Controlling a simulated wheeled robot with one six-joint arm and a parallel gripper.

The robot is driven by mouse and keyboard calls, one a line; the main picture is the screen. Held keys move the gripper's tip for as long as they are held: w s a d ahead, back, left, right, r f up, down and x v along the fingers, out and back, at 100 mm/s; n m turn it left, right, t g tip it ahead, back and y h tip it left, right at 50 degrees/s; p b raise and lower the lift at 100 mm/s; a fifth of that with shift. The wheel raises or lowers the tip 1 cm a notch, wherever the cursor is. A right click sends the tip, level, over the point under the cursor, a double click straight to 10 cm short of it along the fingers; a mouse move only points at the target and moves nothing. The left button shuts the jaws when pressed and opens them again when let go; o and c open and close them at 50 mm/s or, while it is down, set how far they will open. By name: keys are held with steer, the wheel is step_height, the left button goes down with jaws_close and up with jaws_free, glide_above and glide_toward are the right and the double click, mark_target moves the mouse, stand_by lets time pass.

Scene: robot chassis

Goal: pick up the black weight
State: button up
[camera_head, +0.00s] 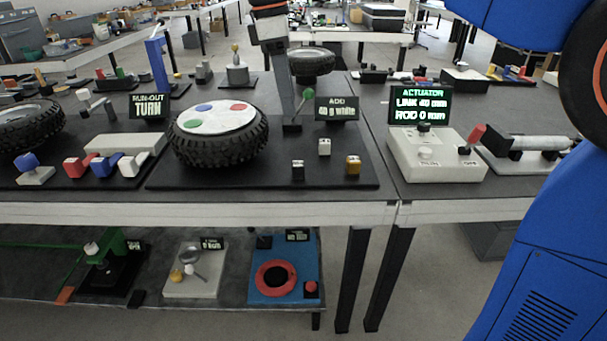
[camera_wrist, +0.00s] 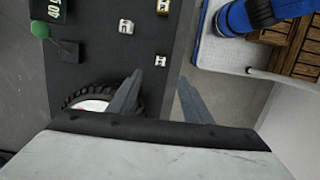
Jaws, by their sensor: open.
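The black weight (camera_head: 298,170) is a small block standing on a black mat near its front edge, with pale marks on it. It also shows in the wrist view (camera_wrist: 161,60), where its dark sides blend into the mat. My gripper (camera_wrist: 158,95) is open, with two grey fingers apart and nothing between them. In the wrist view the weight lies just beyond the fingertips, towards the top of the picture, clear of both. The height between them is hard to tell.
A white weight (camera_head: 324,147) and a gold weight (camera_head: 353,165) stand close by. A tyre with a white disc (camera_head: 220,118) is left of them. A green-knobbed lever (camera_head: 308,93) and a sign (camera_head: 337,108) stand behind. The table's front edge (camera_head: 300,214) is near.

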glide_above(298, 164)
steer(key=f, duration=1.1)
steer(key=shift+w+a+f, duration=0.1)
steer(key=shift+w+f, duration=0.1)
steer(key=shift+f, duration=0.2)
steer(key=shift+s+f, duration=0.1)
steer(key=shift+f, duration=2.5)
steer(key=c, duration=1.1)
